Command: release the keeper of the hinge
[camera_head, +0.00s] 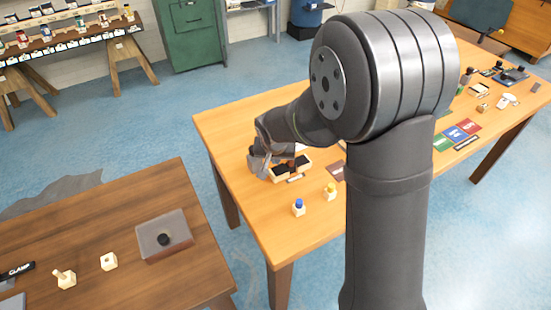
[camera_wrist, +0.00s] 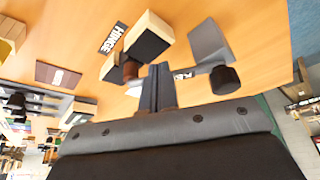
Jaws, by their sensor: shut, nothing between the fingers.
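The hinge is a pale wooden block with black faces (camera_wrist: 150,42) beside a "HINGE" label (camera_wrist: 112,38) in the wrist view. It also shows on the orange table in the head view (camera_head: 303,167). A brown cylinder (camera_wrist: 131,70) sits at its near end. A grey plate (camera_wrist: 208,43) with a black knob (camera_wrist: 225,79) stands to its right, near a partly hidden label; I cannot tell for certain that it is the keeper. My gripper (camera_wrist: 159,72) is shut and empty, its tips close to the block and the cylinder; contact is unclear.
The orange table (camera_head: 235,133) also holds a blue-topped peg (camera_head: 298,207), a yellow-topped peg (camera_head: 330,192) and coloured cards (camera_head: 456,134). A dark wooden table (camera_head: 110,210) with small blocks stands at left. My arm hides part of the orange table.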

